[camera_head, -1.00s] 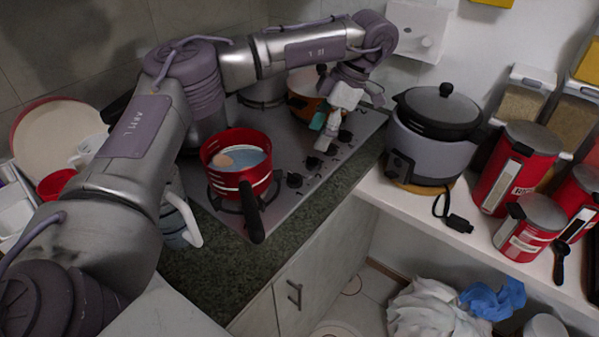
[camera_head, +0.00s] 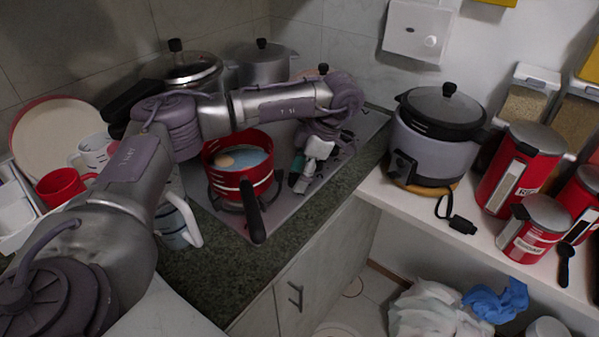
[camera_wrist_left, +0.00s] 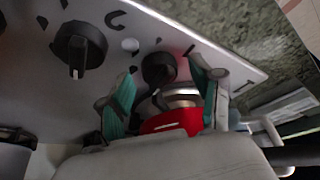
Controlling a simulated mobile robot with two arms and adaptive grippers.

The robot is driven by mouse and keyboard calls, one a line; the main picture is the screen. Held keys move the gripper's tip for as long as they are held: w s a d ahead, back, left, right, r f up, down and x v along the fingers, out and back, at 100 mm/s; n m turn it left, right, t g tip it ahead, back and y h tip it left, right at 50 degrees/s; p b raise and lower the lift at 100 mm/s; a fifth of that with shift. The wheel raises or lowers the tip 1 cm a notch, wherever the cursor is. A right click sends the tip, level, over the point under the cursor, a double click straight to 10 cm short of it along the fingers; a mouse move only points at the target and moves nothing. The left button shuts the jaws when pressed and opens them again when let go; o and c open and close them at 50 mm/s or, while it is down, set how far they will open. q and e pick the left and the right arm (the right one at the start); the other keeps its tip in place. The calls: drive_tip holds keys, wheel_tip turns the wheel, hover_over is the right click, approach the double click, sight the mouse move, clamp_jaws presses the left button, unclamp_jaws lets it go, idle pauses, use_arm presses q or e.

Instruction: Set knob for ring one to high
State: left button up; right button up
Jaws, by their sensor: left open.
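My left gripper (camera_head: 301,180) is open over the front edge of the hob (camera_head: 215,207), just right of the red pot. In the left wrist view its two teal-padded fingers (camera_wrist_left: 164,88) stand apart, with a black knob (camera_wrist_left: 159,68) between or just beyond their tips. I cannot tell whether they touch it. A second black knob (camera_wrist_left: 80,49) with a light pointer line is left of the fingers. In the head view the gripper and arm hide most of the knob row. Which knob belongs to ring one cannot be told. My right gripper is not in view.
Steel pots (camera_head: 263,62) stand behind my arm. A rice cooker (camera_head: 434,135) and red canisters (camera_head: 519,172) stand on the right shelf.

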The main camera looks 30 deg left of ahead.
use_arm(q)
drive_tip(key=c, duration=1.1)
drive_tip(key=shift+c, duration=0.2)
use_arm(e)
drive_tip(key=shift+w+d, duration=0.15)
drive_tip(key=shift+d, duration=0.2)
use_arm(q)
drive_tip(key=m, duration=0.3)
drive_tip(key=shift+t+y, duration=0.3)
drive_tip(key=shift+t, duration=0.1)
drive_tip(key=m+t+b, duration=0.1)
drive_tip(key=m, duration=0.2)
drive_tip(key=shift+s+d, duration=0.1)
drive_tip(key=shift+s, duration=0.05)
drive_tip(key=shift+s+m+t+b, duration=0.1)
drive_tip(key=shift+m+t+b, duration=0.65)
drive_tip(key=shift+m, duration=1.15)
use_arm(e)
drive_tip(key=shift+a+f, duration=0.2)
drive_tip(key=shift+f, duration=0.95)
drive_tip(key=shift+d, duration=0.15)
use_arm(q)
drive_tip(key=o, duration=1.1)
drive_tip(key=shift+y, duration=0.3)
